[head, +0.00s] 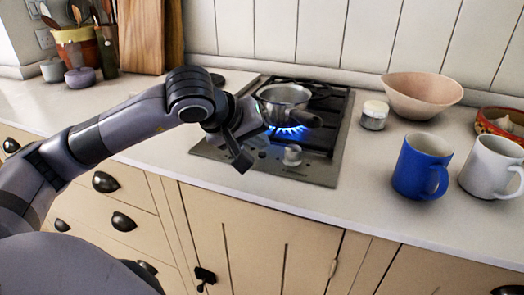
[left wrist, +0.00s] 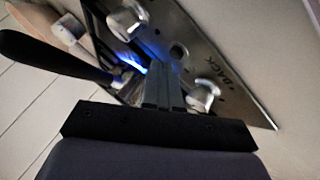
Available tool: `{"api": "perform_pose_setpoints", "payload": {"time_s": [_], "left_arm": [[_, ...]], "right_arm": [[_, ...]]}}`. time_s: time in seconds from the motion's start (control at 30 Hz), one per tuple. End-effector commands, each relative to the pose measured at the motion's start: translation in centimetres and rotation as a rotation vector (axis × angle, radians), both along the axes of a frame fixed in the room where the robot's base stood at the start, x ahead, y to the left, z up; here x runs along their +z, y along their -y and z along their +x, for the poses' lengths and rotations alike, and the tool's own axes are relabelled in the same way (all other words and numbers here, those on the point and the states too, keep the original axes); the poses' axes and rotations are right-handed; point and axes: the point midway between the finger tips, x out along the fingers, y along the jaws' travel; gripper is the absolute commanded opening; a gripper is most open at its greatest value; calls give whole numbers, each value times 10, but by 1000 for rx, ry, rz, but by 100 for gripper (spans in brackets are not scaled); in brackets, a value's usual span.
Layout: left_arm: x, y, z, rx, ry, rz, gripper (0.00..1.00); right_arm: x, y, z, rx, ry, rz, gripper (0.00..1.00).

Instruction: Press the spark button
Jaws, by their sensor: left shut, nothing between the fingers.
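The hob (head: 315,170) is a steel plate set in the counter. A blue flame (head: 290,129) burns under a small steel pan (head: 284,96) on it; the flame (left wrist: 130,60) also shows in the left wrist view. My left gripper (head: 257,122) is over the hob's left front part. Its fingers (left wrist: 153,70) are shut and empty, close to the round piece; I cannot tell whether they touch anything. My right gripper is not in view.
A small jar (head: 374,115), a pink bowl (head: 420,95), a blue mug (head: 422,166) and a white mug (head: 492,165) stand right of the hob. The counter left of the hob is mostly clear.

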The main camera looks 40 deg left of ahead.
Motion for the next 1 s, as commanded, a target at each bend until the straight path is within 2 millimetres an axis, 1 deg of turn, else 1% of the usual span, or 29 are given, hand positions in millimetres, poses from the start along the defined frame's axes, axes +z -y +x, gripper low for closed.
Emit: {"api": "perform_pose_setpoints", "payload": {"time_s": [0.3,0.57,0.63,1.0], "left_arm": [[33,0,0,1,2,0,0],[57,0,0,-1,1,-1,0],[60,0,0,0,0,0,0],[58,0,0,0,0,0,0]], "right_arm": [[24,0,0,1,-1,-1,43],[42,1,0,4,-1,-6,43],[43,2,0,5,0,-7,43],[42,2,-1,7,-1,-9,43]]}}
